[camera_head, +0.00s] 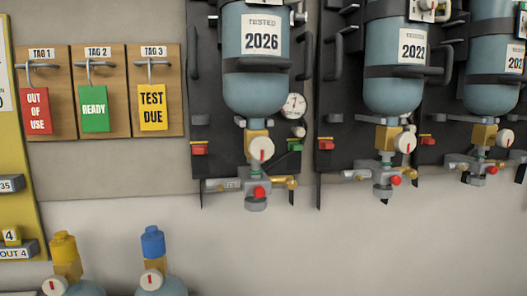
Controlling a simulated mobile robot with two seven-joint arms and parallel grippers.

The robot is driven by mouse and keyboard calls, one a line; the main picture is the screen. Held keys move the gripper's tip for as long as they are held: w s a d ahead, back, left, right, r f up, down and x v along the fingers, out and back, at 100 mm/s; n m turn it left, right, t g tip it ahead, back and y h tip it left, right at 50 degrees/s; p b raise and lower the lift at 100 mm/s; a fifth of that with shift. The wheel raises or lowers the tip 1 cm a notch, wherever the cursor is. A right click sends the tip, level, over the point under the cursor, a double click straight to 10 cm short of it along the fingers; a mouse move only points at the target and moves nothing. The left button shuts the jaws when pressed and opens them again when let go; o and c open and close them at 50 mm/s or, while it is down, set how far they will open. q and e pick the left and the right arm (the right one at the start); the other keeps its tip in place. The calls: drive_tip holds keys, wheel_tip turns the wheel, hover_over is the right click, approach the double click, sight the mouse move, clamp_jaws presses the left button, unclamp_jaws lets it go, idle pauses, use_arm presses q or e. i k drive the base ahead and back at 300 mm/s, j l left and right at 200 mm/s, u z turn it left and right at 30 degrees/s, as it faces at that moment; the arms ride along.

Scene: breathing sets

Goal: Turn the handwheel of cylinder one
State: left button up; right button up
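Three blue-grey cylinders hang valve-down on dark backplates: the left one marked 2026 (255,90), the middle one marked 2022 (393,94), and the right one (492,94), cut by the picture edge. No number shows which is cylinder one. Under the left cylinder, a white handwheel with a red mark (261,149) sits on a brass valve block (256,131). Similar white handwheels show under the middle cylinder (405,142) and the right cylinder (505,138). Neither of my grippers is in view.
Two more cylinders stand at the lower left, with a yellow cap (63,246) and a blue cap (152,241). A gauge (293,106) sits beside the left cylinder. Red, green and yellow tags hang on wooden boards (118,120) at left. The wall below the backplates is bare.

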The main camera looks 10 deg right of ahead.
sight(261, 148)
drive_tip(key=k+l+z, duration=0.2)
drive_tip(key=z, duration=0.25)
drive_tip(key=k+l+z, duration=0.15)
drive_tip(key=z, duration=0.25)
